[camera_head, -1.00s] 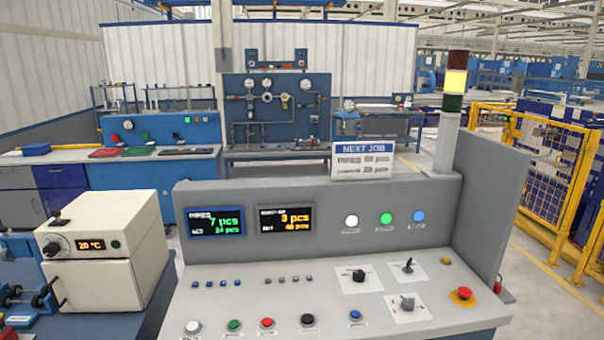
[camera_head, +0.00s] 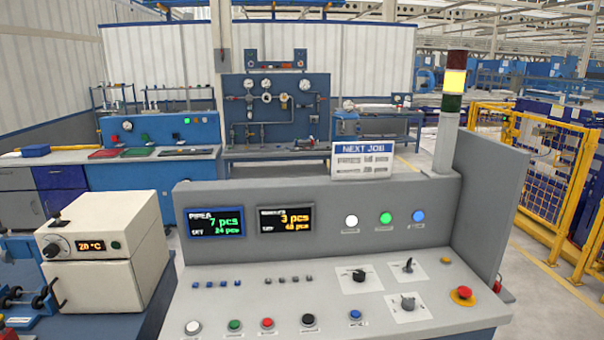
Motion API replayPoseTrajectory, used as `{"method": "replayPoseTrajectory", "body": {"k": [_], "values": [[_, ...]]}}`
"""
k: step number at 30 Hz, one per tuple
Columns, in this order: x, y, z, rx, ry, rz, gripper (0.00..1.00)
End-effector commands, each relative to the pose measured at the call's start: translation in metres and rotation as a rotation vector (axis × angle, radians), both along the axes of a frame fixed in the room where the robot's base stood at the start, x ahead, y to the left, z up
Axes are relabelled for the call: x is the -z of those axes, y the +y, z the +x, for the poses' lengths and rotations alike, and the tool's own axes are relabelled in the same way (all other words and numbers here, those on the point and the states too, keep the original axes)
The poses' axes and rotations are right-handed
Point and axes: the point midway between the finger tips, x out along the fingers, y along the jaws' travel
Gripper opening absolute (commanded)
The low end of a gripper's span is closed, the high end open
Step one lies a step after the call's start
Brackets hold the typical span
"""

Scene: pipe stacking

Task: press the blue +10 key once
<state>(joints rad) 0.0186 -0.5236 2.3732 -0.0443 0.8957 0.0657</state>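A grey control console (camera_head: 330,195) fills the lower middle of the view. A row of several small blue keys (camera_head: 209,284) sits on its sloped top, below the left display (camera_head: 215,222). Their labels are too small to read, so I cannot tell which one is +10. The left display has a blue border and reads 7 pcs, with 24 pcs in smaller green text below. The right display (camera_head: 285,218) reads 3 pcs in yellow, with a smaller line of about 48 pcs. My gripper is not in view.
Small grey keys (camera_head: 282,280) lie right of the blue ones. Large buttons line the front, including a blue one (camera_head: 355,315). Selector switches (camera_head: 359,275) and a red emergency stop (camera_head: 463,294) are at right. A cream oven-like box (camera_head: 105,240) stands left. The air above the console is clear.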

Motion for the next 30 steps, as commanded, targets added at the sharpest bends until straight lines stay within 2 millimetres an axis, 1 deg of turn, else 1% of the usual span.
{"method": "replayPoseTrajectory", "body": {"k": [1, 2, 19, 30], "values": [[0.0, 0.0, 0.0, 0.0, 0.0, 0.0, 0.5], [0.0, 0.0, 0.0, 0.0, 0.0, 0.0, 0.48], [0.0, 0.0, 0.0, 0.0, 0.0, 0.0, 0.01], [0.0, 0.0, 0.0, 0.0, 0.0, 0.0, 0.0]]}}
